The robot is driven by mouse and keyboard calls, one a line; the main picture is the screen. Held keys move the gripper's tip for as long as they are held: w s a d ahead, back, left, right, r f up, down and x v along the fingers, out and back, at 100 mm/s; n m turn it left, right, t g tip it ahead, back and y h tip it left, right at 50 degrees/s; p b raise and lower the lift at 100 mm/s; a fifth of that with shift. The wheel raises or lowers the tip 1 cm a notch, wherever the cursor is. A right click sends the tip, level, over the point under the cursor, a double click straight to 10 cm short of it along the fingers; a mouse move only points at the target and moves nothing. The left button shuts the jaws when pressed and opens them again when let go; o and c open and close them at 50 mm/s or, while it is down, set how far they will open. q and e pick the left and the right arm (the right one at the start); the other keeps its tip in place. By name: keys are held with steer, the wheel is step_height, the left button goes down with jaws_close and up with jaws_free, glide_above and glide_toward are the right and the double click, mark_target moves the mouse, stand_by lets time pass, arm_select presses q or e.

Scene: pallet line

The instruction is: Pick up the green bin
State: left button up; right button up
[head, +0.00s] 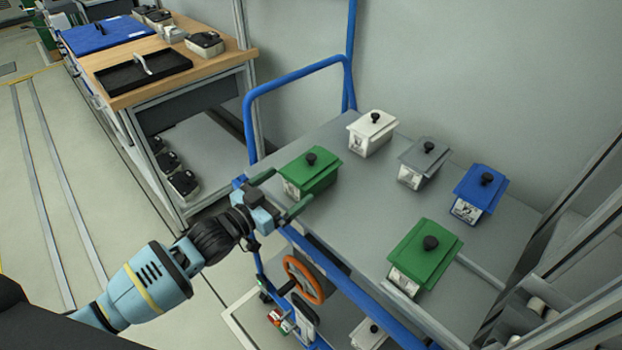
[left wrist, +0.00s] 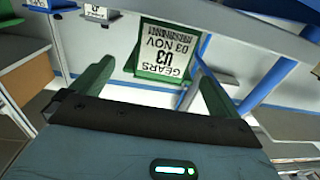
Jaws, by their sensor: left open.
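A green bin (head: 310,172) with a black knob on its lid stands at the near left of the grey cart top (head: 352,208). A second green bin (head: 425,254) stands at the cart's near right. My left gripper (head: 281,196) is open at the cart's near left edge, just in front of the first green bin, its green fingers pointing toward it. In the left wrist view the bin's labelled front (left wrist: 162,62), reading GEARS, shows between and beyond the two fingers. Nothing is held. My right gripper does not show.
A white bin (head: 372,133), a grey bin (head: 422,163) and a blue bin (head: 478,192) stand along the cart's back. The cart's blue rail (head: 300,74) rises at the left. A wooden workbench (head: 165,58) stands behind left. The cart's middle is clear.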

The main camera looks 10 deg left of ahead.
mark_target(304, 170)
arm_select(q)
steer(key=shift+x, duration=1)
steer(key=x, duration=0.3)
steer(key=shift+w+r, duration=0.15)
steer(key=shift+w+d, duration=0.4)
steer(key=shift+w, duration=0.15)
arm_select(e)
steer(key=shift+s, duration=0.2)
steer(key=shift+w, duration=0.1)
arm_select(q)
steer(key=c, duration=1.7)
steer(key=shift+c, duration=0.9)
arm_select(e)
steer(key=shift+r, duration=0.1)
